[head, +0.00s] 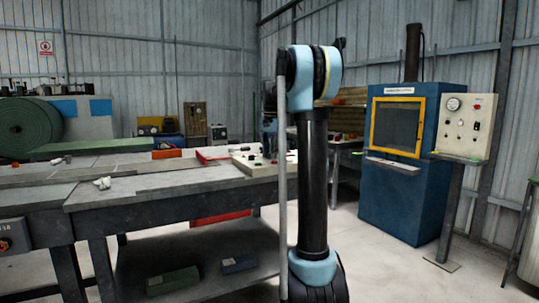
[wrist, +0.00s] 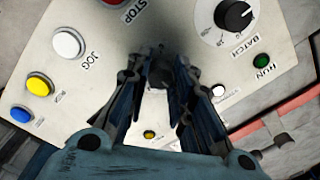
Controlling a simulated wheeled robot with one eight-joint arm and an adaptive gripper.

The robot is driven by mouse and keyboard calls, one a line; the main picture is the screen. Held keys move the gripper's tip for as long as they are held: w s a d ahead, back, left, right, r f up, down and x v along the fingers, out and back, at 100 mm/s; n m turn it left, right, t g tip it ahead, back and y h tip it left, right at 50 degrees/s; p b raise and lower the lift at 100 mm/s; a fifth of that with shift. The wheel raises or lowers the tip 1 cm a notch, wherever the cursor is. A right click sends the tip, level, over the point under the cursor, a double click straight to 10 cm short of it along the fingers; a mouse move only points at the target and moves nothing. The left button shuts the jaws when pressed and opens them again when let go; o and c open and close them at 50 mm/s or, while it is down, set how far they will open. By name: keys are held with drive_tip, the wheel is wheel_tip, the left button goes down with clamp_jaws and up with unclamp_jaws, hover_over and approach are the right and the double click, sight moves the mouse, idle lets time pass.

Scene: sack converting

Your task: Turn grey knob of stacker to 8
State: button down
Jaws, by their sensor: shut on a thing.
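A pale control panel (wrist: 110,85) fills much of the wrist view. My gripper (wrist: 158,82) reaches down to it with its fingers closed around a small dark grey knob (wrist: 160,70), which sits between the fingertips. The fingers and a dark shadow hide most of this knob, and its pointer, scale and setting cannot be read. In the head view, a pale panel (head: 246,163) lies on the workbench, partly behind my arm; my gripper cannot be made out there.
Around the knob are a black BATCH dial (wrist: 233,15), a white JOG button (wrist: 68,43), a yellow button (wrist: 40,84) and a green RUN button (wrist: 262,62). The workbench (head: 130,195) is mostly clear. A blue machine (head: 385,195) stands at right.

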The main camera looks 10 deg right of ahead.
drive_tip(key=n, duration=0.6)
drive_tip(key=shift+n, duration=0.3)
drive_tip(key=n, duration=0.6)
drive_tip(key=shift+d+n, duration=0.1)
drive_tip(key=shift+n, duration=0.2)
drive_tip(key=c, duration=1.4)
unclamp_jaws()
drive_tip(key=shift+o, duration=0.2)
wheel_tip(320, 180, up, 12)
drive_tip(key=shift+w+d, duration=0.2)
